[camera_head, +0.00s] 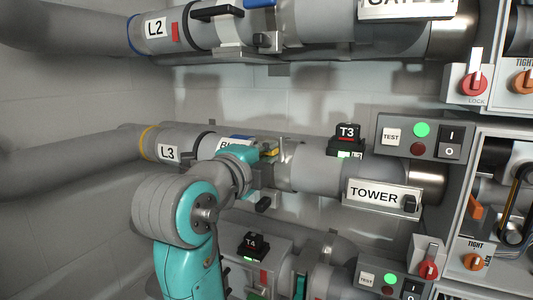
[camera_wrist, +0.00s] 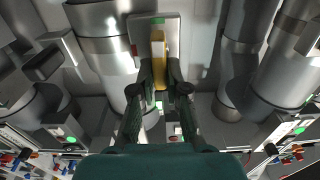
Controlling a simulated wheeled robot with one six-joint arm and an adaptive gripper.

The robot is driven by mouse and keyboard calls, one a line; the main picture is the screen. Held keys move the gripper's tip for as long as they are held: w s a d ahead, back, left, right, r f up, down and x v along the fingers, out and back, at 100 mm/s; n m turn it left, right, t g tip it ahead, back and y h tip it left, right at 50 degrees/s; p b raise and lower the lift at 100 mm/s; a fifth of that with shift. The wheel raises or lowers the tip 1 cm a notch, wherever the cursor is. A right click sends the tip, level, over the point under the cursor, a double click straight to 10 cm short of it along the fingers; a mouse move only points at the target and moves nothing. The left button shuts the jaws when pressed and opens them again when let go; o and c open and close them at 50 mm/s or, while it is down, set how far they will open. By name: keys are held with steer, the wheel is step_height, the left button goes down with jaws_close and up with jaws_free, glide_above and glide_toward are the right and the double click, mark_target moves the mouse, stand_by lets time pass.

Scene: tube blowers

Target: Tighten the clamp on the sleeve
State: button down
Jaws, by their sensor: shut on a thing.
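My gripper (camera_wrist: 160,88) has its two dark fingers closed around a yellow lever (camera_wrist: 158,48) in the wrist view. The lever stands out from a grey clamp plate (camera_wrist: 172,27) beside a shiny metal sleeve (camera_wrist: 108,50). In the head view, the yellow lever (camera_head: 270,152) shows just right of my teal wrist, on the middle pipe between the L3 label (camera_head: 168,152) and the TOWER sign (camera_head: 374,195). My arm hides part of the clamp and of the label behind it. The head view does not show my fingertips clearly.
The L2 pipe (camera_head: 100,34) runs above, and a lower line with a T4 block (camera_head: 253,245) runs below. A T3 block (camera_head: 347,136) and a test panel (camera_head: 420,138) with a green light stand to the right. Grey wall lies behind.

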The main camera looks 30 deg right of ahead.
steer(key=c, duration=1.2)
jaws_free()
steer(key=v, duration=1.2)
steer(key=shift+f, duration=0.1)
